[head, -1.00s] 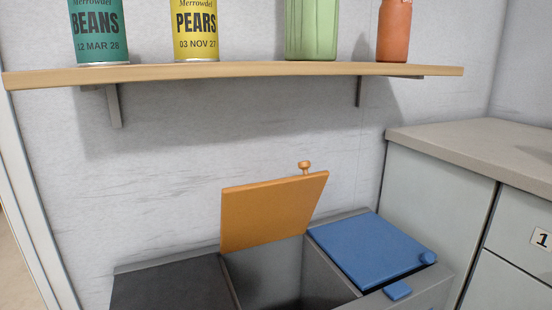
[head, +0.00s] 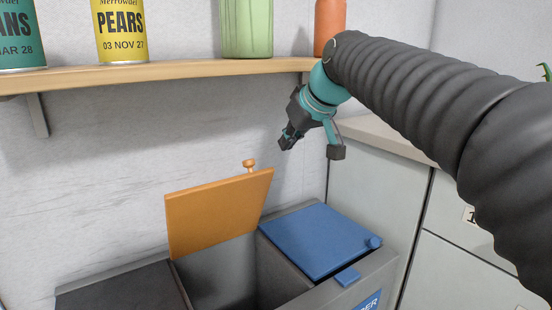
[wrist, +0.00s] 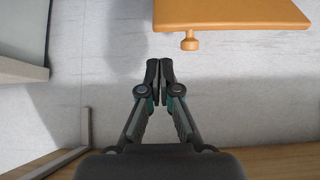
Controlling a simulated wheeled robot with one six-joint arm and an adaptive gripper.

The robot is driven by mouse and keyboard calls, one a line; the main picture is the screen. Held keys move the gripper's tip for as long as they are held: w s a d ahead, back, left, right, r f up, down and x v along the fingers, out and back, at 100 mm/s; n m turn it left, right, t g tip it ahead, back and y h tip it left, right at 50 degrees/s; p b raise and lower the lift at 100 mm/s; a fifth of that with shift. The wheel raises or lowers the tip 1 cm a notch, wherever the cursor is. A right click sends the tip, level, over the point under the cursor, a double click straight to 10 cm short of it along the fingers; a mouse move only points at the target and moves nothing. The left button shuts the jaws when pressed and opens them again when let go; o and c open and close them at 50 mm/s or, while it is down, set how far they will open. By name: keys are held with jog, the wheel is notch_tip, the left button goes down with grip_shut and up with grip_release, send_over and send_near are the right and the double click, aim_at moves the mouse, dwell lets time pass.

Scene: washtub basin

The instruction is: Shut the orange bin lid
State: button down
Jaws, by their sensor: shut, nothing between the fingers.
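The orange bin lid (head: 218,212) stands open, tilted up over the middle compartment, with a round orange knob (head: 249,165) at its top edge. In the wrist view the lid (wrist: 232,12) is at the top right with its knob (wrist: 190,42) pointing toward my gripper. My gripper (head: 287,142) is above and to the right of the lid in the head view, apart from it. In the wrist view my gripper (wrist: 160,66) has its fingertips together and holds nothing. The open compartment (head: 220,272) below the lid is dark and its bottom is partly hidden.
A blue lid (head: 318,240) lies shut to the right; a dark lid (head: 120,290) is at the left. A wooden shelf (head: 170,73) with cans and jars runs above. A grey counter (head: 380,137) stands at the right.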

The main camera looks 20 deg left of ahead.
aim_at(268, 168)
jog(key=x, duration=0.7)
jog(key=a+x, duration=0.1)
jog(key=x, duration=0.2)
jog(key=shift+w+r, duration=0.1)
jog(key=shift+r, duration=0.15)
